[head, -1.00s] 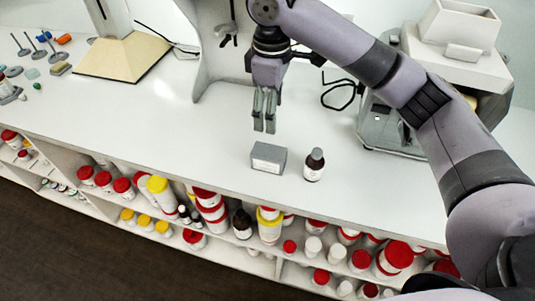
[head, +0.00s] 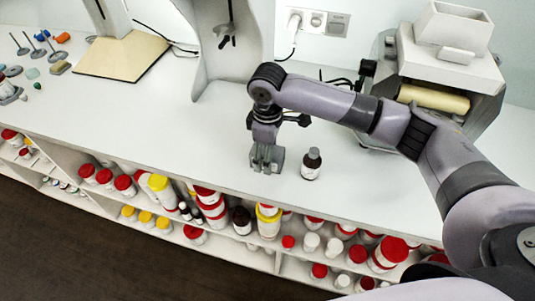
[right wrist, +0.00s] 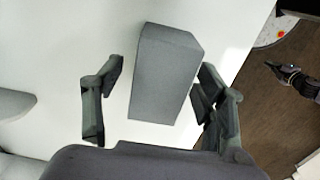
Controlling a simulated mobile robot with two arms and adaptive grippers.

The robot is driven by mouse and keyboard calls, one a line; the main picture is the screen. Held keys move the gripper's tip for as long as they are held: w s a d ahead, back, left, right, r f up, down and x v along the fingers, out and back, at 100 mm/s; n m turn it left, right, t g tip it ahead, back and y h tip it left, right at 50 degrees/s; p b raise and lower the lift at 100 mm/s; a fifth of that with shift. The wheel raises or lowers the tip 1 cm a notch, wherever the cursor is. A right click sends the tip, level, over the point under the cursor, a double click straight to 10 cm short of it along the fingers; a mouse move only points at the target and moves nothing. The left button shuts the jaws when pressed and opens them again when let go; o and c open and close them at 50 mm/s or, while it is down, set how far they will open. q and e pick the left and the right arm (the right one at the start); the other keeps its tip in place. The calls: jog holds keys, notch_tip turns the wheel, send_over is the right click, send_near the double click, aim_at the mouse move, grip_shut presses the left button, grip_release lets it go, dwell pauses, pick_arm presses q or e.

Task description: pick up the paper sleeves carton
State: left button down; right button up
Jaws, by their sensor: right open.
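The paper sleeves carton, a small plain grey box (right wrist: 165,75), stands on the white counter. In the right wrist view it sits between the two fingers of my right gripper (right wrist: 160,80), closer to the right finger, with a clear gap to the left finger. The jaws are open and have not closed on it. In the head view my right gripper (head: 266,160) is down over the carton, near the counter's front edge, and hides most of it. Whether the right finger touches the carton I cannot tell.
A dark bottle (head: 311,164) stands just right of the carton. A machine with a cream roller (head: 434,98) is at the back right, and a grey upright stand (head: 228,60) is behind. Shelves of jars (head: 268,222) lie below the front edge.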

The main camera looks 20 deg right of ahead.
jog(key=shift+f, duration=0.25)
jog(key=shift+c, duration=0.5)
jog(key=c, duration=0.9)
